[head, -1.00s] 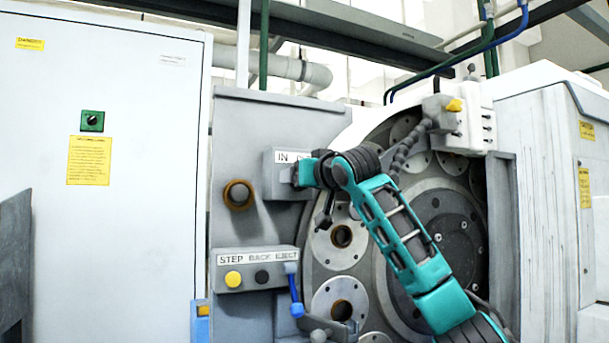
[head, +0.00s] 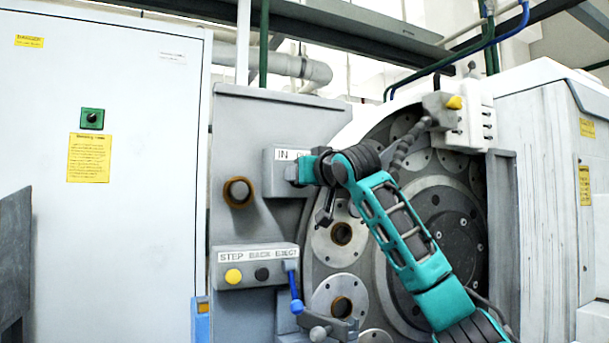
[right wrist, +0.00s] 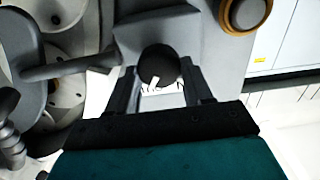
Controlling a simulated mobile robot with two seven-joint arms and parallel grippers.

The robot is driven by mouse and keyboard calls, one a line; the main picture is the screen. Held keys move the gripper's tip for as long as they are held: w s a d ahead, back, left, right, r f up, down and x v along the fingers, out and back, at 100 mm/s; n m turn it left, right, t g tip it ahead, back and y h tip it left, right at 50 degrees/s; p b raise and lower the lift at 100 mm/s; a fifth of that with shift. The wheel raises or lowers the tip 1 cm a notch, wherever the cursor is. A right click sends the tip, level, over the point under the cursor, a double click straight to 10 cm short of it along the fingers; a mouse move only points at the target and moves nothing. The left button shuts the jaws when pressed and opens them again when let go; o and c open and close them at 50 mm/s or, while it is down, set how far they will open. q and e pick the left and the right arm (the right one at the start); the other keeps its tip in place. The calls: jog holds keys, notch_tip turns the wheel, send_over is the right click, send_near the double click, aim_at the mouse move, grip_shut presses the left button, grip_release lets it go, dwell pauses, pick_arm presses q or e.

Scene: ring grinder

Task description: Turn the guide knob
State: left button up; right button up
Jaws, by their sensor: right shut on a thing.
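The guide knob (right wrist: 158,66) is a round black knob with a white mark, seen in the right wrist view between my gripper's fingers. It sits on a small grey box (head: 273,182) labelled IN, with the rest of the label covered by my arm in the head view. My right gripper (right wrist: 160,84) is shut on the knob, one finger on each side of it. In the head view the right gripper (head: 298,171) meets the front of the box and hides the knob. My left gripper is in neither view.
Below is a panel (head: 232,256) labelled STEP BACK EJECT, with a yellow button, a black button and a blue lever (head: 294,287). The round grinder face (head: 343,282) lies behind my right arm. A white cabinet (head: 140,230) stands at the left.

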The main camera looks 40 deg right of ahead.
jog(key=shift+a+f+n+p, duration=0.1)
jog(key=shift+n+p, duration=0.35)
jog(key=shift+n, duration=3)
jog(key=shift+a+f+n+p, duration=0.1)
jog(key=shift+n+p, duration=0.3)
jog(key=shift+n, duration=3.05)
jog(key=o, duration=1)
jog(key=b+v, duration=0.2)
jog(key=v, duration=1.1)
jog(key=shift+b, duration=0.3)
